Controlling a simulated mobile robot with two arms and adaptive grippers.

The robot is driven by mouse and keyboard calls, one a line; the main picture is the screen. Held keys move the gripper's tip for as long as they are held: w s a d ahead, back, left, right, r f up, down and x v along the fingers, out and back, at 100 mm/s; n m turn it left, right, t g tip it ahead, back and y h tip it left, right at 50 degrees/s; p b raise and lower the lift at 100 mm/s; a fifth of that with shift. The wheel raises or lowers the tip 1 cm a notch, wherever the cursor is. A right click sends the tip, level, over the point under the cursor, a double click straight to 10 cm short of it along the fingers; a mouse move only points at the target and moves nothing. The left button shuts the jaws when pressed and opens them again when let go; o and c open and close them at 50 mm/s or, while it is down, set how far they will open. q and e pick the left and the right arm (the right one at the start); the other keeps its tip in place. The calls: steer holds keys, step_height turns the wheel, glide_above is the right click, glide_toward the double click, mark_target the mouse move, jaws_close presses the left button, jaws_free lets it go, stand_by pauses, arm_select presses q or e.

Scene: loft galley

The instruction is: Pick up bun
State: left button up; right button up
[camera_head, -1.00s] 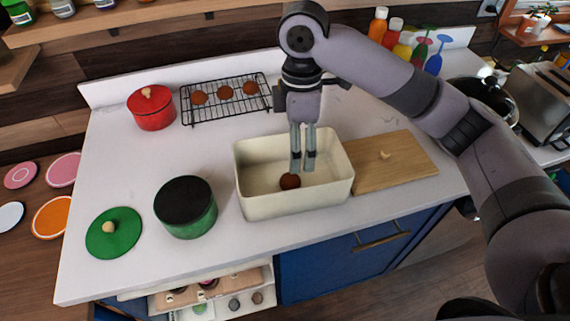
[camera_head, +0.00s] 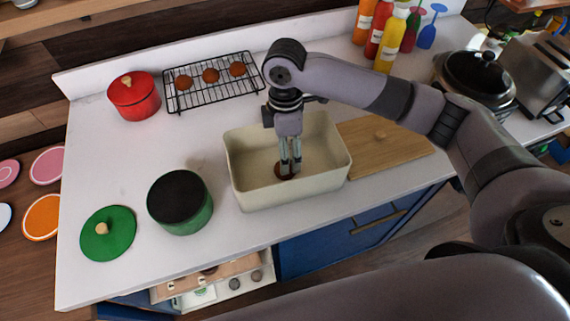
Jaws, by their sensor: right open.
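A brown bun (camera_head: 281,172) lies on the floor of the cream rectangular bin (camera_head: 246,188), partly hidden by my fingers. My right gripper (camera_head: 290,170) reaches down into the bin with its fingers open, the tips at the bun. I cannot tell whether they touch it. Three more brown buns, the left (camera_head: 183,82), middle (camera_head: 210,75) and right (camera_head: 237,68), sit on a black wire rack (camera_head: 215,98) at the back of the counter. My left gripper is not in the picture.
A wooden board (camera_head: 392,152) lies right of the bin. A green pot (camera_head: 185,213), its green lid (camera_head: 108,240) and a red pot (camera_head: 134,97) stand to the left. Bottles, a black-lidded cooker (camera_head: 475,75) and a toaster (camera_head: 540,72) are at the right.

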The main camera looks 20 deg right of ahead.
mark_target(277, 168)
steer(key=shift+s+f, duration=0.15)
steer(key=shift+f, duration=0.35)
step_height(277, 168, down, 4)
steer(key=shift+a+f+p, duration=0.15)
steer(key=shift+f+p, duration=0.1)
steer(key=shift+p, duration=0.7)
steer(key=shift+f, duration=0.2)
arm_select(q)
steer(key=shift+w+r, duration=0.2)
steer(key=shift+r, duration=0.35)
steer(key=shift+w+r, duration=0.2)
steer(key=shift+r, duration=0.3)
arm_select(e)
steer(key=shift+c, duration=0.5)
steer(key=c, duration=1)
steer(key=shift+r, duration=0.1)
steer(key=shift+c, duration=0.2)
